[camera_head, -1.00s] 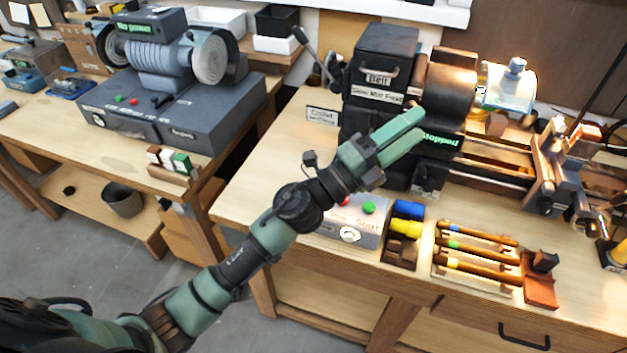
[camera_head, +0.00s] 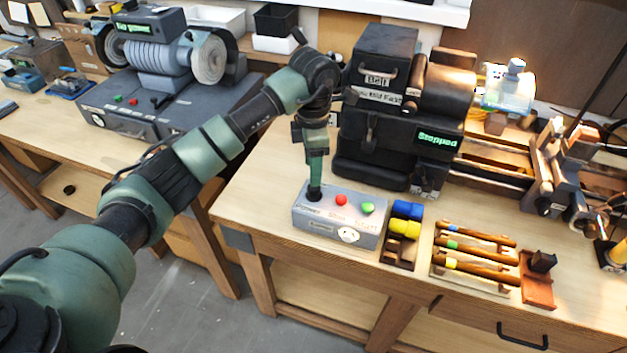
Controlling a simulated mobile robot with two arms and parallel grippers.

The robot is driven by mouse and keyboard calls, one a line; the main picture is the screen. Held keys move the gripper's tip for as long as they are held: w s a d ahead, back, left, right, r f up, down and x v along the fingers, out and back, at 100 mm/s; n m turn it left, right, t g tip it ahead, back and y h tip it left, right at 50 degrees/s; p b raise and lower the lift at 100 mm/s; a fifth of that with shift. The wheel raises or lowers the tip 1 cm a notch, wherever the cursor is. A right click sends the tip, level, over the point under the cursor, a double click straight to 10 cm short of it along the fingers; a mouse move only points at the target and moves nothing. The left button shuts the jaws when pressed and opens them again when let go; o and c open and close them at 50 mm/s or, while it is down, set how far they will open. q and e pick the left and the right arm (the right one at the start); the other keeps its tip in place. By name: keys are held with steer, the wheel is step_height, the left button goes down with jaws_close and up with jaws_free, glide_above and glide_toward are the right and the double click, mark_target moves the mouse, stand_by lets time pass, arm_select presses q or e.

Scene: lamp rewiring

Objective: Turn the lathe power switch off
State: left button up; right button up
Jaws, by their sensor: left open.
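The lathe (camera_head: 400,120) stands at the back of the right bench, and its green display (camera_head: 437,139) reads "Stopped". Its grey control box (camera_head: 340,228) sits in front, with a red button (camera_head: 341,200), a green button (camera_head: 367,208) and a white round plate (camera_head: 348,235) on the front face. A small black part (camera_head: 314,194), which looks like the switch, stands at the box's left end. My left gripper (camera_head: 316,180) points down right above it, open; whether the fingers touch or straddle the black part cannot be told. My right gripper is not in view.
Blue and yellow blocks (camera_head: 405,222) sit in a dark holder right of the box. Several wood-handled tools (camera_head: 475,250) lie in a rack further right. A grinder (camera_head: 165,60) stands on the left bench. The bench top left of the control box is clear.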

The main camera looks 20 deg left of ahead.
mark_target(314, 191)
arm_select(q)
step_height(314, 191, down, 5)
steer(key=shift+p, duration=0.75)
steer(key=shift+d+f, duration=0.1)
steer(key=shift+f, duration=0.35)
jaws_close()
